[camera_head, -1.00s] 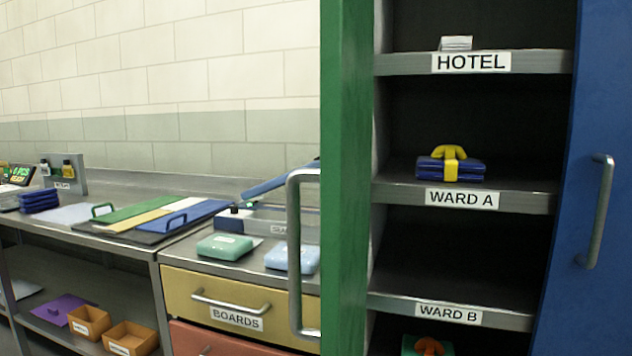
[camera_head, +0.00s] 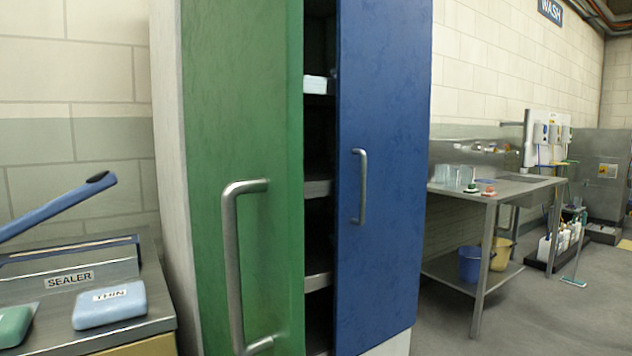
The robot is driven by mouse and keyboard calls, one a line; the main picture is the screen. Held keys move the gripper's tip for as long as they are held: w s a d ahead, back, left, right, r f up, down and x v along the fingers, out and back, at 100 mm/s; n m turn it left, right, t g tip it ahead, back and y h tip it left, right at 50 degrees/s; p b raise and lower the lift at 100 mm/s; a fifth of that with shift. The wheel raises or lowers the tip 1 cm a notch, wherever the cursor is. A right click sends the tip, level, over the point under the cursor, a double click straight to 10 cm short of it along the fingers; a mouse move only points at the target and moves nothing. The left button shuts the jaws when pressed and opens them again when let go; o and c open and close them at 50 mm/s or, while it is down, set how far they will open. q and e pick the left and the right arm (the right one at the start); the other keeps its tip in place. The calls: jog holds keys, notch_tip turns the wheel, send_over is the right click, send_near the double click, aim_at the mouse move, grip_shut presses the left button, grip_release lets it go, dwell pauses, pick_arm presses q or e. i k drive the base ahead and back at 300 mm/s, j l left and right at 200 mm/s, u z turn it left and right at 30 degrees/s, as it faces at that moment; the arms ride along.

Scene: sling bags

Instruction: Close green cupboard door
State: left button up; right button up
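The green cupboard door (camera_head: 285,110) stands at the left half of the cupboard, with a grey metal bar handle (camera_head: 233,265). Its right edge is apart from the blue door (camera_head: 385,110), and a dark gap with shelves (camera_head: 319,188) shows between them. The blue door has its own bar handle (camera_head: 360,187). I cannot tell exactly how far the green door is swung out. Neither of my grippers is in view.
At the left, a counter (camera_head: 150,320) holds a sealer (camera_head: 70,280) with a raised blue arm and a pale blue block (camera_head: 109,304). At the right stands a metal table (camera_head: 490,190) with a blue bucket (camera_head: 470,264) beneath. Grey floor is open at the lower right.

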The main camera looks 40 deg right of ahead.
aim_at(242, 62)
jog(key=z, duration=0.75)
